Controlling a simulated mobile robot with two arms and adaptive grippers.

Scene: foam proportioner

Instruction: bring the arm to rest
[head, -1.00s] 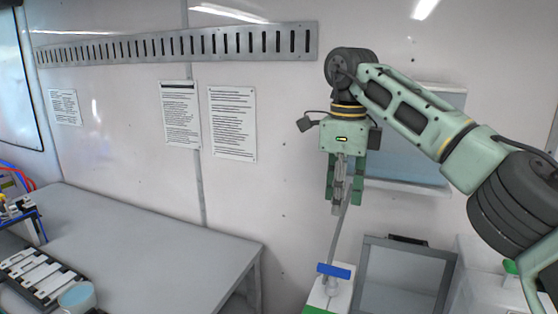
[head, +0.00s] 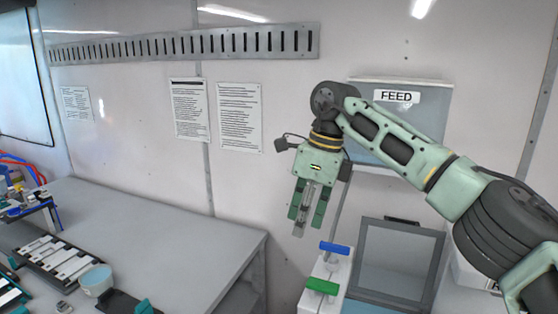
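My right arm comes in from the right side, and its pale green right gripper (head: 303,222) hangs pointing down in front of the white wall. Two green finger parts flank a grey, narrow piece between them. I cannot tell whether that piece is part of the gripper or something held. The gripper is to the left of and above a white unit with a blue handle (head: 335,248) and a green handle (head: 321,287), and appears apart from both.
A grey bench (head: 170,232) fills the left, with a white-slotted rack (head: 62,258) and a light-blue-topped cup (head: 97,280). A grey-framed box (head: 398,255) stands right of the handles. A FEED panel (head: 398,97) is behind my arm. Open space lies between bench and handles.

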